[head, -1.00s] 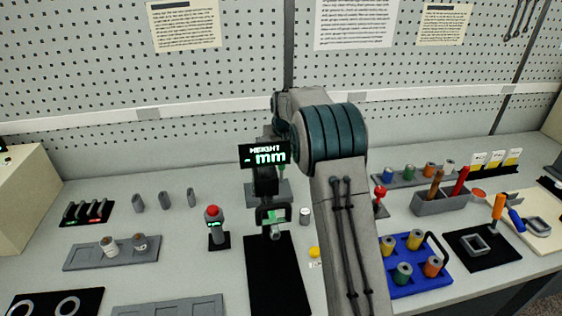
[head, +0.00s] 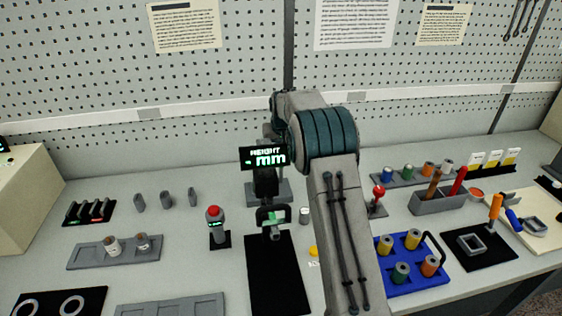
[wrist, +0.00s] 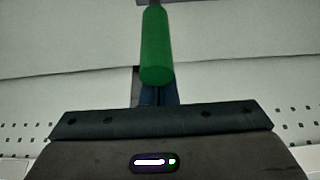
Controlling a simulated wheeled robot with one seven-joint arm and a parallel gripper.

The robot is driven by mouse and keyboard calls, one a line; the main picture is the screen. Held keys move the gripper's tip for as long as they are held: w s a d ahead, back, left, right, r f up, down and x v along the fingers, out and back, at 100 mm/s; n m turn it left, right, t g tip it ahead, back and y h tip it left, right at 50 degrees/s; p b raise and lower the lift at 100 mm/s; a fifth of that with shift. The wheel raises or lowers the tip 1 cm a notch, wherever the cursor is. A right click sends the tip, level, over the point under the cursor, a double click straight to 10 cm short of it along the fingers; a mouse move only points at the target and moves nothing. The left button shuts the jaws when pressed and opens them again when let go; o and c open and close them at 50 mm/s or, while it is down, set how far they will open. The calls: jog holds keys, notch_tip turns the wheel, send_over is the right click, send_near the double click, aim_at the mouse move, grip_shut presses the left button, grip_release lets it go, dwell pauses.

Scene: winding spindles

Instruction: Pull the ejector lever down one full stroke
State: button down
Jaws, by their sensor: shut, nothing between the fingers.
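A green cylindrical lever handle (wrist: 155,48) stands upright in the wrist view, just beyond my gripper (wrist: 157,93). The fingers are shut and empty, and the lower end of the handle covers part of them in the picture. I cannot tell whether they touch it. In the head view a dark stand carries a black display (head: 264,157) reading "HEIGHT - mm". A small green part (head: 272,217) shows lower on it, above a black mat (head: 276,275). My arm hides the area beside the stand, and I cannot make out my gripper there.
A red-topped button post (head: 215,225) stands left of the stand, and a red-knobbed lever (head: 378,195) stands to its right. A grey spool tray (head: 90,257) lies at left. A blue tray (head: 410,285) with several spools lies at right. A pegboard wall (head: 220,60) closes the back.

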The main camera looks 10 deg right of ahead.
notch_tip(320, 180, up, 9)
jog(key=w+p, duration=0.1)
jog(key=p, duration=0.5)
jog(key=shift+p, duration=0.4)
jog(key=s+r+b, duration=0.2)
jog(key=s+r, duration=0.3)
jog(key=s, duration=0.6)
jog(key=s+r+b, duration=0.1)
jog(key=s+r, duration=0.4)
jog(key=s, duration=0.6)
jog(key=s+f+b, duration=0.1)
jog(key=s+f, duration=0.3)
jog(key=s, duration=0.9)
jog(key=s+f+b, duration=0.1)
jog(key=s+f, duration=0.2)
jog(key=s, duration=1.1)
jog(key=shift+f+g+b, duration=0.35)
jog(key=shift+f+g, duration=0.05)
